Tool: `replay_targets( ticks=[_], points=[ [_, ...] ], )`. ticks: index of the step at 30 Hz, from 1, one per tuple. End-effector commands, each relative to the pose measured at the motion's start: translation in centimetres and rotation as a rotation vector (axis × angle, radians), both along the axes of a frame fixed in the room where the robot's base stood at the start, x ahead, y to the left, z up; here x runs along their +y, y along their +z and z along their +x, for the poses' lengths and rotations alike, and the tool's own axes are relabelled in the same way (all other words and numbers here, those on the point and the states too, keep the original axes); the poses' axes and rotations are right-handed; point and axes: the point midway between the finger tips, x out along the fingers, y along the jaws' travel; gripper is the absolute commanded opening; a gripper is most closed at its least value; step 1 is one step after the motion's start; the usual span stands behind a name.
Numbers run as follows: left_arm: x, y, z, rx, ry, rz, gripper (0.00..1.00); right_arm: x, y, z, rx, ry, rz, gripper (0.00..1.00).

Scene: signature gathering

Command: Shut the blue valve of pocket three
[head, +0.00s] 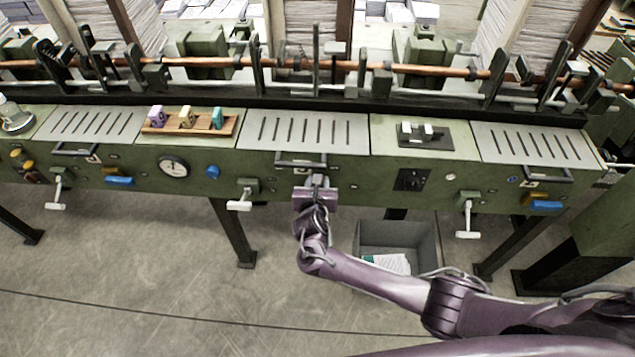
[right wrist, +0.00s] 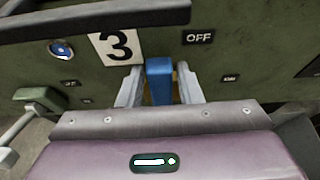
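In the right wrist view the blue valve handle (right wrist: 159,80) stands out from the green panel just right of a white plate marked 3 (right wrist: 117,46). A bit of brass colour shows beside it. My right gripper (right wrist: 160,88) has one finger on each side of the handle, with a narrow gap on both sides, so it looks open around it. In the head view my right gripper (head: 317,183) is at the panel front below the middle slotted plate, and it hides the handle there. My left gripper is in neither view.
A black bar handle (head: 300,160) sits just above my right gripper. A white-tipped lever (head: 241,200) is to its left and a black switch plate (head: 412,180) to its right. Other blue valves (head: 118,180) (head: 547,205) lie along the panel. A grey bin (head: 432,246) stands below.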

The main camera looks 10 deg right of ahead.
Motion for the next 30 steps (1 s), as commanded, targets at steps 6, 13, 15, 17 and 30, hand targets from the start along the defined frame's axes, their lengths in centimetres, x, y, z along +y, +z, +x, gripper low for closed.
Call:
replay_targets(
  ticks=[6, 13, 15, 17, 30],
  points=[
    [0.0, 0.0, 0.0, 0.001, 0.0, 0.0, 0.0, 0.0, 0.0, 0.0, -0.002, 0.0, 0.002, 0.45],
    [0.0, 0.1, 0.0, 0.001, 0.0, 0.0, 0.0, 0.2, 0.3, -0.4, -0.002, 0.0, 0.004, 0.45],
    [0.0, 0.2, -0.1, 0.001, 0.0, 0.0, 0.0, 0.4, 0.6, -1.1, -0.002, 0.001, 0.004, 0.45],
    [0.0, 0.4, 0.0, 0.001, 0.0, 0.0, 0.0, 0.7, 0.9, -2.0, -0.001, 0.001, 0.005, 0.45],
    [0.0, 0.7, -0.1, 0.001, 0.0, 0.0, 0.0, 2.1, 2.9, -6.8, -0.001, 0.0, 0.002, 0.45]
  ],
)
